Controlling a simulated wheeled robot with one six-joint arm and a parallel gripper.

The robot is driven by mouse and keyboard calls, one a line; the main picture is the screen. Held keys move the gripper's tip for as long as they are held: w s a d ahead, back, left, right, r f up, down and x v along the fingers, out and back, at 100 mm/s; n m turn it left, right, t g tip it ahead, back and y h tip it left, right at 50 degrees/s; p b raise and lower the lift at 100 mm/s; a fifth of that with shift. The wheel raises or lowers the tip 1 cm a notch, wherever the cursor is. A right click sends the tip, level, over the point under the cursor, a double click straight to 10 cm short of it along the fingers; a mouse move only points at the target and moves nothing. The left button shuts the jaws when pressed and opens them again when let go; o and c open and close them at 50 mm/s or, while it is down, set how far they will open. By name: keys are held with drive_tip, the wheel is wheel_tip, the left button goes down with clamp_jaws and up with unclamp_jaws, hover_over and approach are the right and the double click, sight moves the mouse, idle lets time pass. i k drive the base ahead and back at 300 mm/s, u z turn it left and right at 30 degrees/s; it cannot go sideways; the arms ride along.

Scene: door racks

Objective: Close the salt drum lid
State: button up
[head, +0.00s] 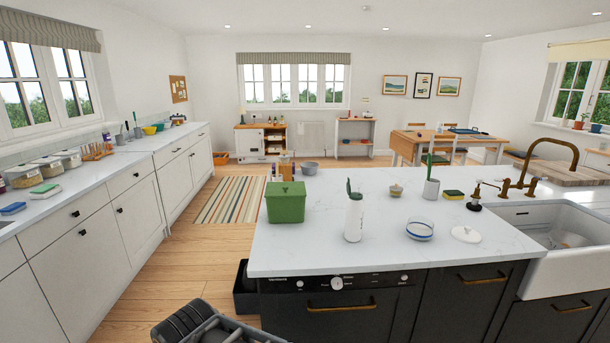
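The salt drum (354,222) is a white upright cylinder on the white island worktop, near its front edge. I cannot make out the hinge or the drum's opening at this size. No fingers of my gripper can be made out in the head view. Nothing touches the drum.
A green lidded tin (286,202) stands left of the drum. A blue-and-white bowl (420,230) and a white lid-like disc (466,234) lie to its right. A utensil pot (431,189) and small lidded pot (396,190) stand behind. Worktop around the drum is clear.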

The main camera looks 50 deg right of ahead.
sight(353, 224)
drive_tip(key=z, duration=0.35)
drive_tip(key=i, duration=1.1)
drive_tip(key=z, duration=0.7)
